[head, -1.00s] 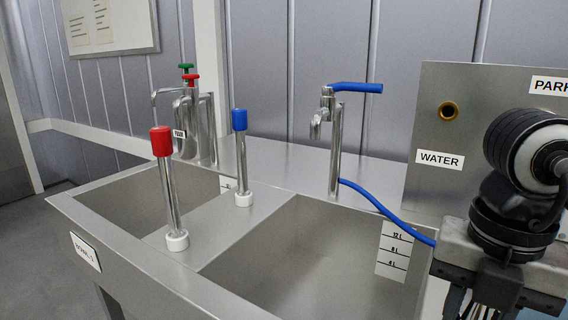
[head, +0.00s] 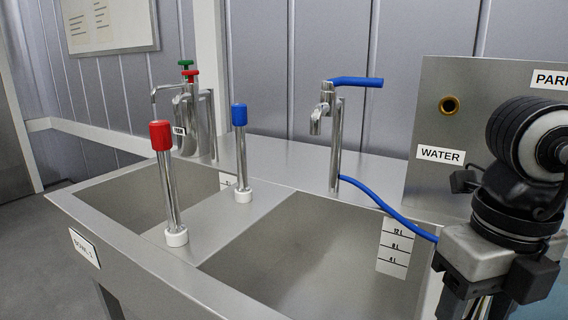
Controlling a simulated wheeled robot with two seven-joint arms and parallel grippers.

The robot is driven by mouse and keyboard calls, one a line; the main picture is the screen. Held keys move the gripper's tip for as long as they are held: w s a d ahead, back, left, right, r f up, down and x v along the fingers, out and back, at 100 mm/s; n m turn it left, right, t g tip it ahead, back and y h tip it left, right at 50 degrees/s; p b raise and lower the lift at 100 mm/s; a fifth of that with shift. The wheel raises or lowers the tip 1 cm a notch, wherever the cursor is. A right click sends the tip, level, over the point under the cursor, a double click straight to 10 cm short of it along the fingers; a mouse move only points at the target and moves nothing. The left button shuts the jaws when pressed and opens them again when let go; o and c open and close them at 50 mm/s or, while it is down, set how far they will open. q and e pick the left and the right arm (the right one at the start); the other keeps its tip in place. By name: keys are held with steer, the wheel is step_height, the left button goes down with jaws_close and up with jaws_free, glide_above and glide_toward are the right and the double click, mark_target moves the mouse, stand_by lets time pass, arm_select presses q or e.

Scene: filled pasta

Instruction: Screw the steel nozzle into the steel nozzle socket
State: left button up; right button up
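I cannot make out a steel nozzle or a steel nozzle socket for certain. Whether this is a socket I cannot tell. My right gripper (head: 495,290) is at the lower right, in front of the panel and partly cut off by the frame's bottom edge. Its fingertips do not show clearly, nor whether anything is between them. My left gripper is not in view.
A steel double sink (head: 150,276) fills the middle. A red-capped pipe (head: 168,190) and a blue-capped pipe (head: 241,150) stand upright on its divider. A tap with a blue lever (head: 355,82) stands behind, with a blue hose (head: 385,204) running right.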

steer(key=n, duration=1.4)
steer(key=shift+b, duration=0.3)
steer(key=n, duration=0.4)
steer(key=shift+n, duration=0.3)
steer(key=n, duration=1.5)
steer(key=shift+n, duration=0.3)
